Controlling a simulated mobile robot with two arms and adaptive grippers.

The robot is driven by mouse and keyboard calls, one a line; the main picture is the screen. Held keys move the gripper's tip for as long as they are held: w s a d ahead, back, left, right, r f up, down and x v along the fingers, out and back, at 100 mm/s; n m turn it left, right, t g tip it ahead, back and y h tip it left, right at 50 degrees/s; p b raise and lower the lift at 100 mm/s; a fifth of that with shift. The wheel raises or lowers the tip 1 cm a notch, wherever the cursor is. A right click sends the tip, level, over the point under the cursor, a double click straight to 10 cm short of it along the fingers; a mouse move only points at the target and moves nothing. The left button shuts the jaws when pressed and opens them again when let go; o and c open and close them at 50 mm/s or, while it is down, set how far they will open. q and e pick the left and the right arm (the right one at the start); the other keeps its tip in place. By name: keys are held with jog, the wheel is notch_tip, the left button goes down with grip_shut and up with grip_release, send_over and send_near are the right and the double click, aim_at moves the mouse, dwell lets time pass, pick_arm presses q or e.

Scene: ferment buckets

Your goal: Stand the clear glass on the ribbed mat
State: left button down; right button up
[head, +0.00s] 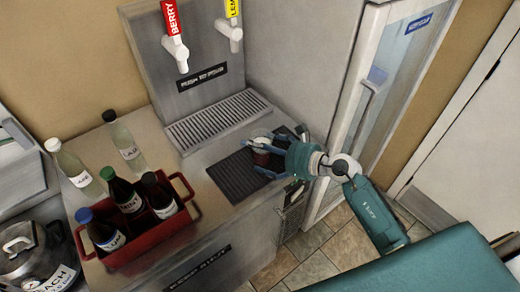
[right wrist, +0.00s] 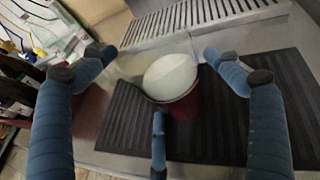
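The clear glass (right wrist: 172,78) stands about upright on the black ribbed mat (head: 232,176), as far as I can tell. Its lower part shows dark red and its round top looks pale. In the head view the glass (head: 262,157) is partly hidden by my right gripper (head: 268,153). In the right wrist view the blue fingers of the right gripper (right wrist: 158,90) are spread wide around the glass, with gaps at both sides. The mat (right wrist: 270,120) reaches past the glass to the right there. My left gripper is in neither view.
A drip grate (head: 218,120) lies behind the mat, below the berry tap (head: 174,38) and lemon tap (head: 230,25). A red crate of bottles (head: 150,245) stands left of the mat. Loose clear bottles stand behind it. A glass-door fridge (head: 375,90) stands at the right.

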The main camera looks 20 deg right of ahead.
jog(key=shift+r, duration=0.1)
jog(key=shift+s+d, duration=0.15)
jog(key=b+v, duration=0.2)
jog(key=v, duration=0.9)
jog(key=shift+s+d+r+b, duration=0.15)
jog(key=shift+s+r+b, duration=0.1)
jog(key=shift+b, duration=0.15)
